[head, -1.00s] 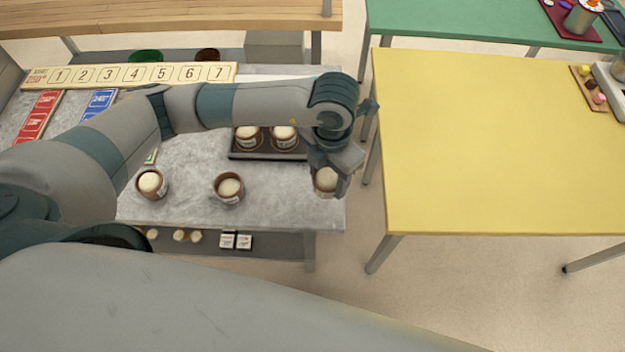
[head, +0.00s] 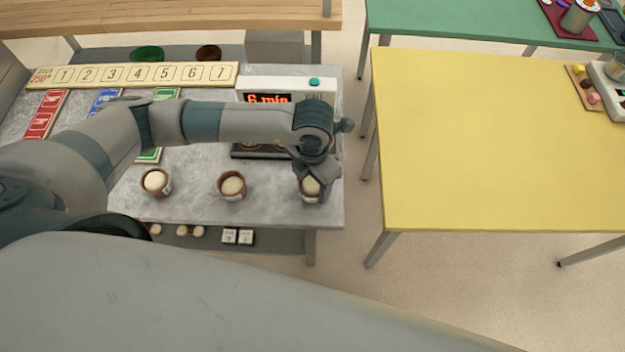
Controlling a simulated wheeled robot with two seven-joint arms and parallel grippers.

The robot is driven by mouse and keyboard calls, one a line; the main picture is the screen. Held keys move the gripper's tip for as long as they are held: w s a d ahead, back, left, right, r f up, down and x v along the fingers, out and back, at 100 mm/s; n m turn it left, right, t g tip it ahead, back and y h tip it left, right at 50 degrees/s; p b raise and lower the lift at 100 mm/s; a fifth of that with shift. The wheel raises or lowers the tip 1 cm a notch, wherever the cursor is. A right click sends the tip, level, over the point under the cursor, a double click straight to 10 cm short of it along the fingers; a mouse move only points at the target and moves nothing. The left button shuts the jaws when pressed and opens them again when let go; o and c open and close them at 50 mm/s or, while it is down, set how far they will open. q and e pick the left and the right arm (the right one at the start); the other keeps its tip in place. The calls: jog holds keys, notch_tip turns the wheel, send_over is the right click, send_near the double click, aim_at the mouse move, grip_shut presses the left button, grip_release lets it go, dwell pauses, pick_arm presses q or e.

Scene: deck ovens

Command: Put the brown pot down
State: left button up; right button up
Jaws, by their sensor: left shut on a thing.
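The brown pot (head: 311,191) with pale dough in it is at the front right of the grey stone-topped table (head: 200,205). My left gripper (head: 312,183) reaches down over it from above and is shut on it. The pot looks upright, at or just above the tabletop; I cannot tell whether its base touches. The fingers hide part of the pot. My right gripper is not in view.
Two similar pots, one in the middle (head: 231,187) and one at left (head: 156,183), stand in a row. My arm partly hides a dark tray (head: 240,152) and a timer box (head: 318,84). A numbered strip (head: 140,75) lies behind. A yellow table (head: 490,150) stands right.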

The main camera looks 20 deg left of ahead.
pick_arm(q)
jog(key=shift+f, duration=0.2)
jog(key=shift+f, duration=0.2)
jog(key=o, duration=1.2)
